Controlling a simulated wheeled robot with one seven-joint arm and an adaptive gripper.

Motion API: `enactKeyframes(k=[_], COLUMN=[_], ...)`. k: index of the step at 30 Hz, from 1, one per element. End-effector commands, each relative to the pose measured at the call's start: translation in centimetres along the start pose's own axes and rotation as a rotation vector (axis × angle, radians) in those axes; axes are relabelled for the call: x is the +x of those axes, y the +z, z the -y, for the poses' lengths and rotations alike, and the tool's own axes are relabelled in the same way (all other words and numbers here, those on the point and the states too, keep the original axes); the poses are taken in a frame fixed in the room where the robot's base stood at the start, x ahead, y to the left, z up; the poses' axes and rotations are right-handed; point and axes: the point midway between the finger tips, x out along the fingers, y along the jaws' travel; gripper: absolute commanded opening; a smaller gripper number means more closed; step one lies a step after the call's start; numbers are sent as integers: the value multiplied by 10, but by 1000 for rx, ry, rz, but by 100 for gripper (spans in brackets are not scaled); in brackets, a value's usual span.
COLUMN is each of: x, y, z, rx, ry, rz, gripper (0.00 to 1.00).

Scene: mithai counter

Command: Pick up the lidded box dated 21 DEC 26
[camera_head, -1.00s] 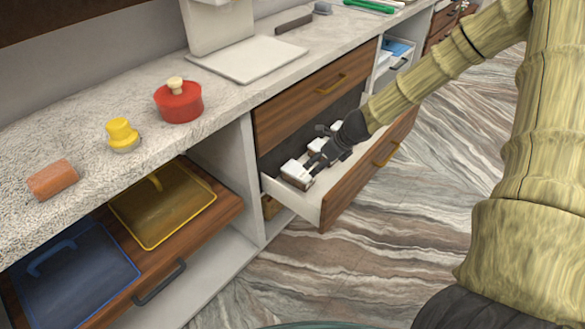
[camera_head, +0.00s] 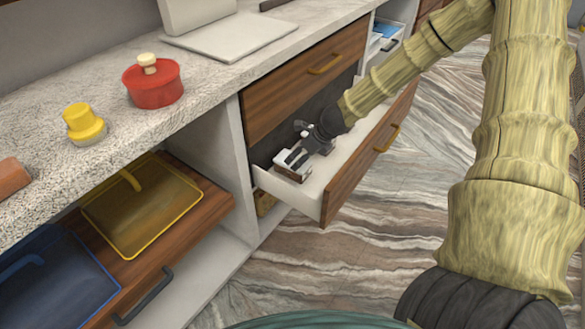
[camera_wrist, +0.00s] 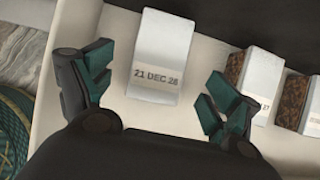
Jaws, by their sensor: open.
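The white-topped box with the printed label "21 DEC" (camera_wrist: 156,60) lies in the open drawer; its last year digit is too blurred to be sure of. In the head view it is the nearest box (camera_head: 287,176), partly covered by my gripper. My gripper (camera_head: 297,158) is open just above it. In the wrist view my dark, green-padded fingers (camera_wrist: 157,85) stand apart, one to the left and one to the right of the box's near end. Nothing is held between them.
Two similar boxes with brown patterned sides, one (camera_wrist: 258,82) and another (camera_wrist: 299,92), sit to the right in the wrist view. The pale drawer (camera_head: 318,183) has a wooden front (camera_head: 352,176). A closed drawer front (camera_head: 305,83) is above it.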

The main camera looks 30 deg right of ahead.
Motion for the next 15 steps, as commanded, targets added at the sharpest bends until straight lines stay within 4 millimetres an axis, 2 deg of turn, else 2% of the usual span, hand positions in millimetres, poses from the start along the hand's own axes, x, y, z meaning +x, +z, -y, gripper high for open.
enactKeyframes(k=[1, 6, 15], x=[8, 24, 38], y=[-2, -1, -2], z=[0, 0, -1], rx=[0, -2, -3], ry=[1, 1, 2], rz=[-2, -1, -1], gripper=[89, 89, 89])
